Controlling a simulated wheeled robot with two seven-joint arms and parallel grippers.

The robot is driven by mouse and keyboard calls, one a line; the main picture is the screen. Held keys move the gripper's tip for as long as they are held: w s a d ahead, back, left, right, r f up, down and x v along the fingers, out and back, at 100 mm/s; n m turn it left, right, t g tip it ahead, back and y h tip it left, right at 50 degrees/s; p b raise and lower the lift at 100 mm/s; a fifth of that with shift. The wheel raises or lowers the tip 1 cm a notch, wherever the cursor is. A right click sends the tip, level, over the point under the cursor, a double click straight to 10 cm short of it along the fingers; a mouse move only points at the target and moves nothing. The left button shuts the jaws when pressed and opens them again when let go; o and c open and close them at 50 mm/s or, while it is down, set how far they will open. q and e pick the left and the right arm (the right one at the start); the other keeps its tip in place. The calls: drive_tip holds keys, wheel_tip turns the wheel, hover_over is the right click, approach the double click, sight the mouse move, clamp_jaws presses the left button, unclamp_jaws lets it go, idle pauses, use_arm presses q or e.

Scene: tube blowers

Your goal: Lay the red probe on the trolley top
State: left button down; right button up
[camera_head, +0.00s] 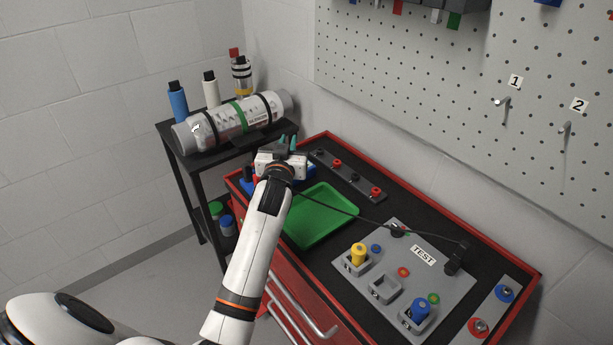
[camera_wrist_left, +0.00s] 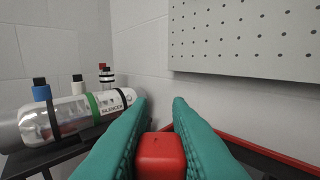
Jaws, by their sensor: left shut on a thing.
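My left gripper (camera_head: 291,144) hangs over the far left part of the trolley, its two teal fingertips pointing up and away in the head view. In the left wrist view its fingers (camera_wrist_left: 160,115) are closed around a red block-shaped piece, which looks like the red probe (camera_wrist_left: 161,155). In the head view the probe is hidden by the gripper. The trolley top (camera_head: 430,220) is black with a red rim. A black cable (camera_head: 345,212) runs from near the gripper across the trolley to a black plug on the test panel. My right gripper is out of view.
A green tray (camera_head: 322,215) lies below right of the gripper. The grey test panel (camera_head: 440,290) holds yellow and blue pieces. A jack strip (camera_head: 346,173) lies along the back. A pegboard (camera_head: 420,80) rises behind.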

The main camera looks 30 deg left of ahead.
use_arm(q)
drive_tip(key=shift+w+f, duration=0.1)
drive_tip(key=shift+f, duration=3.45)
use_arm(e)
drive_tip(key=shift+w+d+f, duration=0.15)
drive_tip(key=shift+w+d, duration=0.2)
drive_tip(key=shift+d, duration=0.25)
use_arm(q)
drive_tip(key=shift+f+b, duration=0.2)
drive_tip(key=shift+b, duration=0.1)
drive_tip(key=c, duration=1.3)
unclamp_jaws()
drive_tip(key=shift+c, duration=0.2)
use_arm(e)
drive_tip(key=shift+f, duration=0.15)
use_arm(q)
drive_tip(key=shift+r, duration=0.1)
